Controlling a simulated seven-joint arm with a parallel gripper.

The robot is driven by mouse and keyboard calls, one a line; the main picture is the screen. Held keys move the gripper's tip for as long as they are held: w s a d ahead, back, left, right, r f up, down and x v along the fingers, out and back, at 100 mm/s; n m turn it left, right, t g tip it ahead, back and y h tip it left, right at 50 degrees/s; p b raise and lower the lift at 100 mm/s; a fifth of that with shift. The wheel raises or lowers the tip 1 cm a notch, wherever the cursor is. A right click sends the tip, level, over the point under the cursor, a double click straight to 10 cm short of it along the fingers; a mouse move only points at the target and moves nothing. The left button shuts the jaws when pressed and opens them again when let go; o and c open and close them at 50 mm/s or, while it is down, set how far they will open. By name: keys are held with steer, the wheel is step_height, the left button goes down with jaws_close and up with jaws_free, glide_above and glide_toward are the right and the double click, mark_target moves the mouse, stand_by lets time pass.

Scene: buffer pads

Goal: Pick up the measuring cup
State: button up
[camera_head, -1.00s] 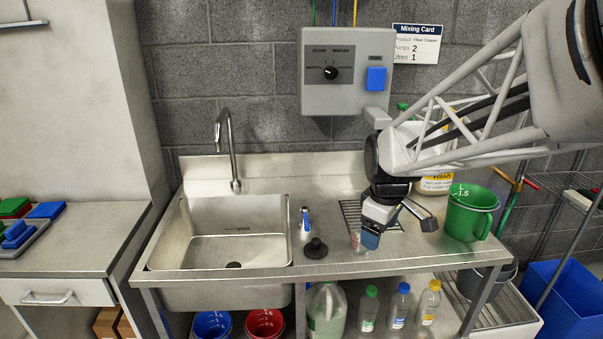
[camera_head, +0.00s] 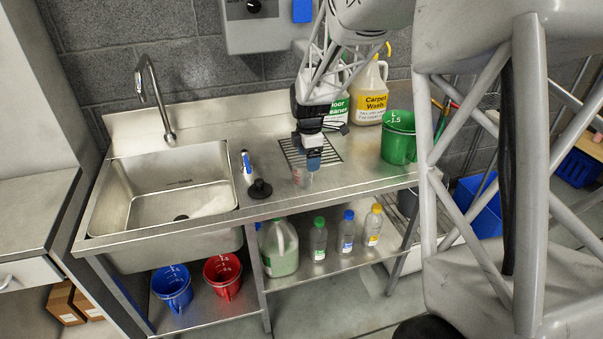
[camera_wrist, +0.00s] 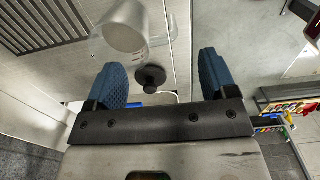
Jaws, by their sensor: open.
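The measuring cup (camera_head: 301,178) is small and clear with faint red marks. It stands on the steel counter at the front edge of the drain grate, partly hidden by my gripper (camera_head: 308,163). In the wrist view the cup (camera_wrist: 126,28) is pale and see-through, beyond the fingertips and left of the middle. My gripper (camera_wrist: 162,72) has its two blue fingers spread wide, with nothing held between them. In the head view the fingers point down right at the cup; I cannot tell whether they touch it.
A green jug (camera_head: 398,140) stands to the right. Cleaner jugs (camera_head: 370,95) stand behind.

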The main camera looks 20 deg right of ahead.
mark_target(308, 175)
stand_by(0.3)
steer(key=shift+f, duration=1.35)
steer(key=shift+a+f, duration=0.1)
steer(key=shift+f, duration=2.45)
steer(key=c, duration=1.2)
steer(key=shift+r, duration=0.3)
